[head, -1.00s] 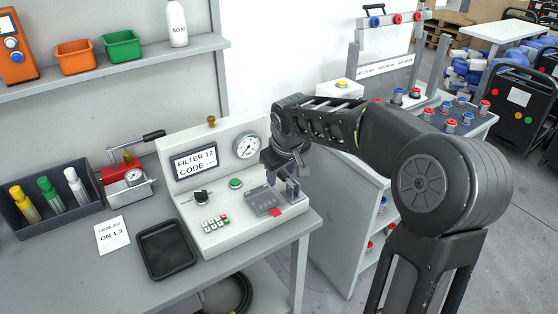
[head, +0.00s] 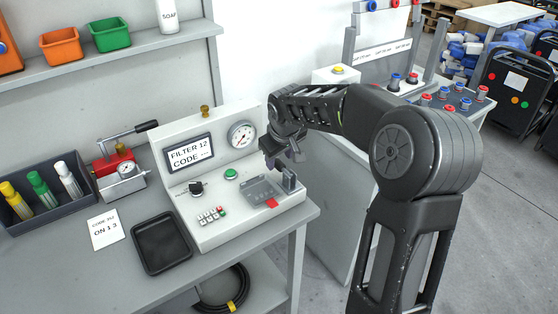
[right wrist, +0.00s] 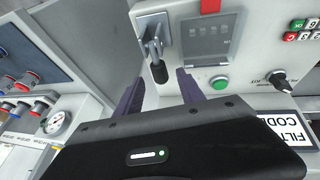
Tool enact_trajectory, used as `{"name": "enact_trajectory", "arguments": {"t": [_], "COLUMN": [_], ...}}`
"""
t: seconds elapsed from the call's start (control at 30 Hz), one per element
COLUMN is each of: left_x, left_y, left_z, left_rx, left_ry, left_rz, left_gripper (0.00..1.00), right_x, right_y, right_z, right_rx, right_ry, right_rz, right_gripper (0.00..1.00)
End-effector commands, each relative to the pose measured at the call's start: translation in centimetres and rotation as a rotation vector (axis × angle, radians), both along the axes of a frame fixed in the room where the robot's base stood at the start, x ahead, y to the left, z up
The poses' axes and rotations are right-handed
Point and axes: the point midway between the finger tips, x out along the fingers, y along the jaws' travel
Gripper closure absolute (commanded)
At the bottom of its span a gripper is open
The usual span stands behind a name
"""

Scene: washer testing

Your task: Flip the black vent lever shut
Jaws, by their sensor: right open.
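The vent lever (right wrist: 157,52) has a metal stem and a black grip, on a grey plate at the console's right end. In the right wrist view its black grip points toward the gripper, between the lines of the two fingers. In the head view the lever area (head: 289,179) is small, and the lever's exact tilt cannot be told. My right gripper (head: 283,158) is open and empty just above and behind it; its dark purple fingers also show in the right wrist view (right wrist: 161,84). I cannot tell any contact. My left gripper is out of view.
The white console (head: 225,225) carries a screen, gauge (head: 242,135), green button (head: 231,174), black knob (head: 195,188) and keypad. A small window panel (head: 258,191) with a red tab adjoins the lever. A black tray (head: 161,243) lies left. A red press (head: 118,170) stands behind.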

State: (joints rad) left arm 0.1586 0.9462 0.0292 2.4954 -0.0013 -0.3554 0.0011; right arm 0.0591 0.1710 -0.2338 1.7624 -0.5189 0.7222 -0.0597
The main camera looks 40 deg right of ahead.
Motion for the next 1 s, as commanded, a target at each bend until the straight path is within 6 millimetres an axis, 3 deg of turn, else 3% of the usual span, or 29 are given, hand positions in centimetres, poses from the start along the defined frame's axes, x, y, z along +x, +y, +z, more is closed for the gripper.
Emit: {"name": "enact_trajectory", "arguments": {"t": [0.2,0.53,1.0], "left_x": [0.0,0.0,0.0], "left_y": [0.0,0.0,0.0], "left_z": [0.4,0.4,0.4], "left_rx": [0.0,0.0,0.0], "left_ry": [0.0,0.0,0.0], "left_rz": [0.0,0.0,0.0], "left_gripper": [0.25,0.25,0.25], "right_x": [1.0,1.2,1.1], "right_y": [-0.5,-0.6,-0.6], "right_z": [-2.4,-2.8,-2.7], "right_rx": [-0.001,-0.001,-0.001], "right_ry": [0.001,-0.001,-0.001], "right_rz": [-0.001,0.0,0.0], "right_gripper": [0.54,0.54,0.93]}}
